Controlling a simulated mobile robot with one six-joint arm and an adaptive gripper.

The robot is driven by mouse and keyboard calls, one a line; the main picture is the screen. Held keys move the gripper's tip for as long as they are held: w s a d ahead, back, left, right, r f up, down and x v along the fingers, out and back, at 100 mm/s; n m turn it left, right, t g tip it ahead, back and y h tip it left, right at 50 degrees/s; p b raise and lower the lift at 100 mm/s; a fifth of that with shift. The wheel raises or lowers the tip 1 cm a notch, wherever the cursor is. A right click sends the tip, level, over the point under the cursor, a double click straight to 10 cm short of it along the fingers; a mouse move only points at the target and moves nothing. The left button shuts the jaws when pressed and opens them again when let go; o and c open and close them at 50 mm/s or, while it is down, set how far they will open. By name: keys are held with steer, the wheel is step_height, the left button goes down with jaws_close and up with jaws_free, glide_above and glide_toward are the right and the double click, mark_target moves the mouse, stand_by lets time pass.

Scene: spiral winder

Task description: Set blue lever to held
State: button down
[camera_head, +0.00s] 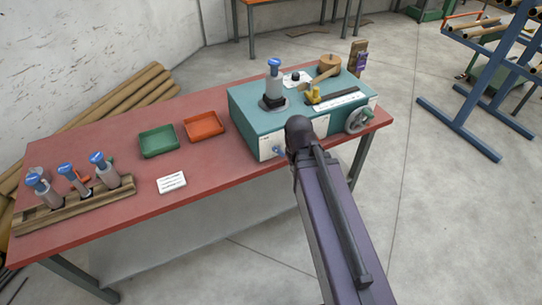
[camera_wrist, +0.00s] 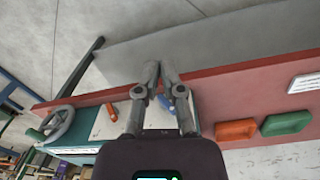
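The blue lever (camera_head: 278,151) sticks out from the front of the teal machine (camera_head: 240,107), near its left end. In the wrist view, which is turned over, part of the blue lever (camera_wrist: 163,102) shows in the gap between my gripper's fingers, behind them. My gripper (camera_wrist: 160,68) has its two grey fingers brought together at the tips, with nothing seen between the tips. In the head view my dark arm hides the gripper and part of the machine front. Contact with the lever cannot be told, nor can the label of its setting be read.
An orange lever (camera_wrist: 113,112) and a handwheel (camera_head: 359,120) are on the machine's front. A green tray (camera_head: 158,154), an orange tray (camera_head: 204,137) and a white card (camera_head: 171,182) lie on the red bench (camera_head: 120,215). A wooden rack (camera_head: 75,207) holds blue-topped tools at left.

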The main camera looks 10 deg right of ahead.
steer(key=w+a+f+n+t+h+b, duration=0.1)
steer(key=w+a+f+n+h+b, duration=0.4)
steer(key=w+f+n+h+b, duration=0.8)
steer(key=w+a+f+n+t+h+b, duration=0.1)
steer(key=w+a+n+t+b, duration=0.3)
steer(key=a+b, duration=0.9)
steer(key=shift+a+n+h+b, duration=0.25)
steer(key=shift+n+h+b, duration=0.15)
steer(key=shift+n+b, duration=1.3)
steer(key=shift+w+d+f, duration=0.1)
glide_toward(276, 152)
steer(key=w+d+f, duration=0.2)
steer(key=d+f, duration=0.1)
steer(key=d, duration=0.1)
steer(key=shift+w+d+r+p, duration=0.2)
steer(key=shift+d+p, duration=0.05)
steer(key=shift+d, duration=0.3)
steer(key=shift+w+d+r+p, duration=0.2)
steer(key=shift+d+r+p, duration=0.05)
steer(key=shift+d, duration=0.3)
